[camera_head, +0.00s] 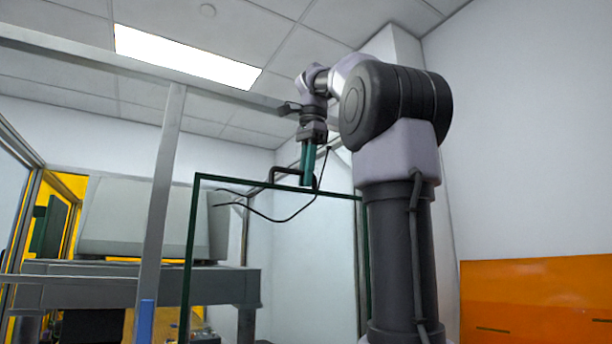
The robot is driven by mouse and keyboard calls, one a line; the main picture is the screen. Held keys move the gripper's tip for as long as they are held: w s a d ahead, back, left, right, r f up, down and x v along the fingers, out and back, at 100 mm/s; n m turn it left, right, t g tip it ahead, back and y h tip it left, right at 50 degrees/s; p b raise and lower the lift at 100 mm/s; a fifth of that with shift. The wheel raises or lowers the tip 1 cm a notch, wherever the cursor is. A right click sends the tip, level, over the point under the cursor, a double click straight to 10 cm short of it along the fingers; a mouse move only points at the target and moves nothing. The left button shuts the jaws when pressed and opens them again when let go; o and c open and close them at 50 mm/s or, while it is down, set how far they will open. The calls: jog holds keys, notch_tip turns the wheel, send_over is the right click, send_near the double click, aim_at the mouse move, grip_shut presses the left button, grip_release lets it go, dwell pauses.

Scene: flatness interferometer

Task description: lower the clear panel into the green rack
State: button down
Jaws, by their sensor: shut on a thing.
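The clear panel (290,265) is a large see-through sheet with dark green edges. It hangs upright in the middle of the view, and its lower edge is cut off by the bottom of the frame. My gripper (307,182) points down, with its green fingers at the panel's top edge, right of that edge's middle. It is shut on the panel. I cannot make out the green rack for certain in this view.
A grey bench (200,285) carrying a large grey machine (140,220) stands behind the panel at left. A metal post (160,210) rises left of the panel. An orange screen (540,300) stands at right. A black cable (275,218) loops near the gripper.

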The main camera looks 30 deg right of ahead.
jog(key=shift+w+f, duration=0.2)
jog(key=shift+w, duration=0.35)
dwell(0.9)
jog(key=shift+w+a+f, duration=0.1)
jog(key=shift+w+f, duration=0.1)
jog(key=shift+w, duration=0.55)
jog(key=shift+w+f, duration=0.15)
jog(key=shift+f, duration=0.05)
jog(key=shift+w+f, duration=0.25)
jog(key=shift+f, duration=0.05)
dwell(0.3)
jog(key=shift+w+f, duration=0.1)
jog(key=shift+f, duration=0.2)
dwell(1.0)
jog(key=shift+s+x, duration=0.25)
jog(key=shift+x, duration=0.9)
jog(key=shift+s+x, duration=0.25)
jog(key=shift+x, duration=0.9)
jog(key=shift+f, duration=0.35)
